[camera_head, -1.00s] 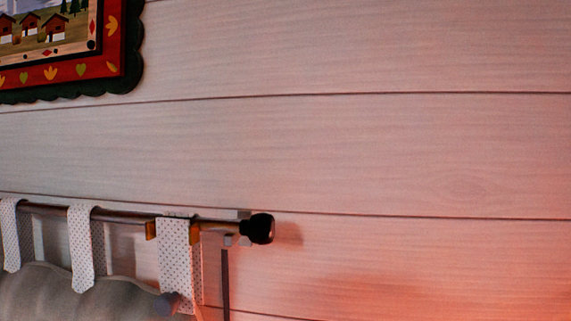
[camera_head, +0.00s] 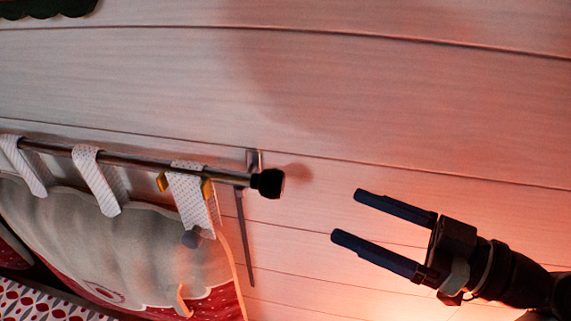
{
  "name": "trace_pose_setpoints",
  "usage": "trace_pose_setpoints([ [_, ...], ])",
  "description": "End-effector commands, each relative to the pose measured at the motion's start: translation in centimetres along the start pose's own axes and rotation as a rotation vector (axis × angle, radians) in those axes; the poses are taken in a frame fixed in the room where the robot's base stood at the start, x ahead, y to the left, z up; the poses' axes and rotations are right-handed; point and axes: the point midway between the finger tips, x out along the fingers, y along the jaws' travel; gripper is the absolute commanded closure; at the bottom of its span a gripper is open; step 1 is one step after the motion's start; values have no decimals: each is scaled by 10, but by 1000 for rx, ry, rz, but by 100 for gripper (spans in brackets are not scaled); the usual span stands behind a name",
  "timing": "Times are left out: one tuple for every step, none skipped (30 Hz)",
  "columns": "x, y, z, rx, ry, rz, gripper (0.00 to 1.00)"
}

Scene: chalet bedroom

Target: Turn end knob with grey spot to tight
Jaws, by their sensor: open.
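The black end knob (camera_head: 268,183) sits on the right end of a metal rod (camera_head: 120,159) mounted along the plank wall. No grey spot can be made out on the knob from here. My gripper (camera_head: 346,215) is to the right of the knob and a little lower in the picture. Its two dark fingers are apart, point left toward the knob, and hold nothing. A clear gap lies between the fingertips and the knob.
Dotted fabric loops (camera_head: 95,180) hang a cushioned headboard panel (camera_head: 120,235) from the rod. Yellow clips (camera_head: 207,188) flank the rightmost loop. A wall bracket (camera_head: 253,160) stands just left of the knob.

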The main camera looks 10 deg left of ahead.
Motion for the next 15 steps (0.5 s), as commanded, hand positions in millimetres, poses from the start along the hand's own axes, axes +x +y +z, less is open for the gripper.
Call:
trace_pose_setpoints([
  [9,-1,-2,2,-2,-4,15],
  [14,-1,-3,2,-2,-4,15],
  [21,-1,-3,3,-2,-4,15],
  [28,-1,-4,3,-1,-4,15],
  [34,-1,-4,2,-2,-5,15],
  [43,-1,-4,3,-2,-4,15],
  [49,-2,-4,4,-3,-4,15],
  [56,-1,-5,3,-1,-4,15],
  [65,-1,-5,3,-2,-4,15],
  [70,-1,-5,4,-2,-3,15],
  [76,-1,-4,4,-3,-3,15],
  [84,-1,-4,3,-2,-3,15],
  [89,-1,-4,3,-2,-3,15],
  [94,-1,-4,3,-2,-2,15],
  [100,-1,-3,3,-2,-2,15],
])
